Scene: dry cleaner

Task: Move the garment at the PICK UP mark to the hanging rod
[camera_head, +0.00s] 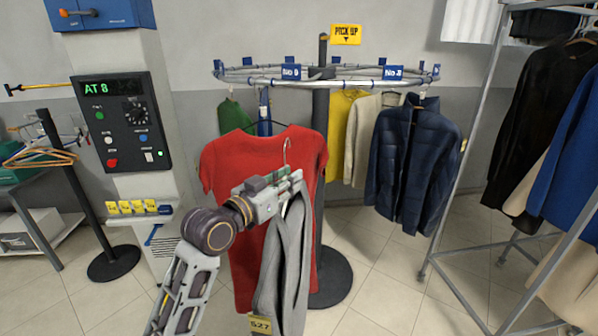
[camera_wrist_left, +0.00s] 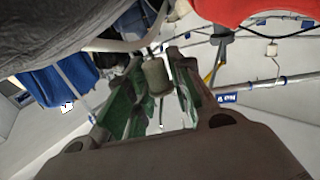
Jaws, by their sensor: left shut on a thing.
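My left gripper (camera_head: 290,180) is shut on the hanger of a grey garment (camera_head: 288,262) in the head view. The garment hangs below it, with a yellow 527 tag (camera_head: 261,325) at its lower end. The hanger's hook (camera_head: 287,150) rises above the fingers, in front of a red shirt (camera_head: 255,165). In the left wrist view the fingers (camera_wrist_left: 155,95) close around the hanger's neck, and dark grey cloth (camera_wrist_left: 60,60) fills the upper left. The yellow PICK UP sign (camera_head: 346,34) stands above the round conveyor rail (camera_head: 330,83). My right gripper is out of view.
A metal rack (camera_head: 469,155) with black and blue garments stands at the right; its top rod is mostly cut off. A navy jacket (camera_head: 412,165) hangs on the conveyor's right side. A control panel (camera_head: 122,122) reading AT 8 is at the left. Floor between conveyor and rack is clear.

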